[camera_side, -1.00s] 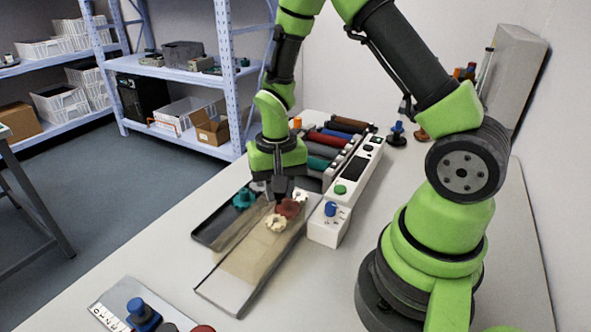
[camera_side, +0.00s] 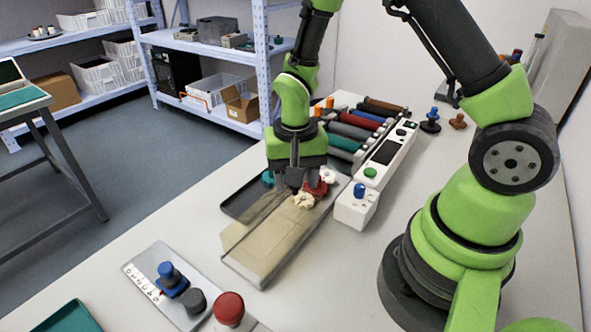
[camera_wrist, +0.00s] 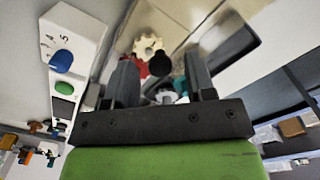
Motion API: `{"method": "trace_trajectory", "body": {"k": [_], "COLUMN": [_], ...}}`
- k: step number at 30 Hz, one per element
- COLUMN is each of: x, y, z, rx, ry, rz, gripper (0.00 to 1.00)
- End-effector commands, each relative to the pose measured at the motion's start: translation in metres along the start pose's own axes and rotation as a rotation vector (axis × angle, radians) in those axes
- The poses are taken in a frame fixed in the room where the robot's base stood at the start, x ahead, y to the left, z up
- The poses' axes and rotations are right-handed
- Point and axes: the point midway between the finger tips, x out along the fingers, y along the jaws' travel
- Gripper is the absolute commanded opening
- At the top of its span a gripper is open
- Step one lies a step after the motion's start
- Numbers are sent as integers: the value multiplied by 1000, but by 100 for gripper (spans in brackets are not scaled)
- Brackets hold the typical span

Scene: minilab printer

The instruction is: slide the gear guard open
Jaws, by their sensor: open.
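The gear guard (camera_side: 268,240) looks like a see-through tan panel over the near part of the gear tray (camera_side: 240,204). A cream gear (camera_side: 304,200) and a red gear (camera_side: 318,188) show beyond its far end. A teal gear (camera_side: 267,178) is partly hidden behind my gripper (camera_side: 294,186). My gripper points down at the far end of the guard, with its fingers apart. In the wrist view, a black round knob (camera_wrist: 160,63) shows between the fingertips, near the cream gear (camera_wrist: 148,44). I cannot tell whether the fingers touch it.
A white control box with a blue knob (camera_side: 360,190) stands close on the right. Several coloured rollers (camera_side: 352,131) lie behind the tray. A plate with a blue knob (camera_side: 170,274) and a red button (camera_side: 229,308) is at the front. The bench between is clear.

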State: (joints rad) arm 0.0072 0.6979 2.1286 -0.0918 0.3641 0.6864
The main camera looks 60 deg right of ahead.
Motion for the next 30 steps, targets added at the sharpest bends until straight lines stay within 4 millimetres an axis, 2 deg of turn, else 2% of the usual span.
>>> {"method": "trace_trajectory", "body": {"k": [5,12,18,30], "x": [-19,-67,-93,-99], "y": [-1,-1,-1,0], "z": [-1,-1,0,0], "rx": [1,0,1,-1], "ry": [5,7,4,1], "rz": [-5,-7,-4,-1], "gripper": [50,50,50,50]}}
